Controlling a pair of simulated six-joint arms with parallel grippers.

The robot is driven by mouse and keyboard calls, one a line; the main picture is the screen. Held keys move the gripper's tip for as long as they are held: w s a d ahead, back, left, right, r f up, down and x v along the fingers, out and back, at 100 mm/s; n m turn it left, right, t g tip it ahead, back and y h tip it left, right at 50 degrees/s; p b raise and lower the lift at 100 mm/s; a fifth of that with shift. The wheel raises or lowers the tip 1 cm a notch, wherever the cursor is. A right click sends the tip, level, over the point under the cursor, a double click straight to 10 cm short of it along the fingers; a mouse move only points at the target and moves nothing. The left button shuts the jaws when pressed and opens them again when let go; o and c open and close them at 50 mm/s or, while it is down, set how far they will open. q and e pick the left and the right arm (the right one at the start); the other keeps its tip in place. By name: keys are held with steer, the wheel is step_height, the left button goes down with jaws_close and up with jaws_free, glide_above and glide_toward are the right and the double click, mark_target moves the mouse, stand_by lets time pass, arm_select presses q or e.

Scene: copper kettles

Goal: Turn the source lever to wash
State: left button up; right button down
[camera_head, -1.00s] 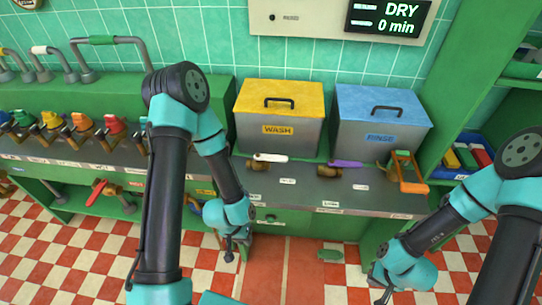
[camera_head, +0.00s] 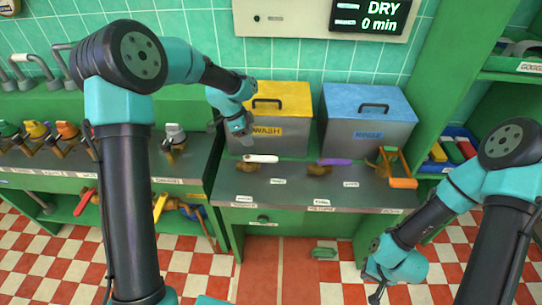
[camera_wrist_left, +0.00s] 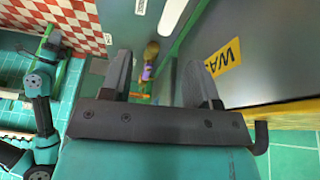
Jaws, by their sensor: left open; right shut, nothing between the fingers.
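A white-handled lever (camera_head: 260,158) on a brass valve lies on the grey counter in front of the yellow-lidded WASH tank (camera_head: 260,110). A purple-handled lever (camera_head: 335,162) sits in front of the blue-lidded RINSE tank (camera_head: 368,115). An orange-handled lever (camera_head: 402,183) stands at the counter's right. I cannot tell which is the source lever. My left gripper (camera_head: 258,138) is open and empty, in front of the WASH tank, above the white-handled lever. In the left wrist view the white handle (camera_wrist_left: 172,14) lies beyond the fingertips. My right gripper (camera_head: 376,296) is shut and low, at front right.
Small white labels (camera_head: 278,182) lie along the counter. A display (camera_head: 372,16) above reads DRY, 0 min. Several coloured-handled taps (camera_head: 66,130) stand at left. A green shelf (camera_head: 450,110) bounds the right. The checkered floor (camera_head: 185,275) in front is open.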

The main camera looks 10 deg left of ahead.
mark_target(267, 158)
arm_select(q)
steer(key=shift+m, duration=0.5)
steer(key=r, duration=0.1)
steer(key=w+r, duration=0.1)
steer(key=a+r, duration=0.1)
steer(key=r, duration=0.1)
steer(key=shift+w, duration=0.4)
steer(key=shift+f, duration=0.1)
steer(key=x, duration=1.7)
steer(key=shift+d+f, duration=0.1)
steer(key=shift+d, duration=0.15)
steer(key=shift+c, duration=0.2)
jaws_close()
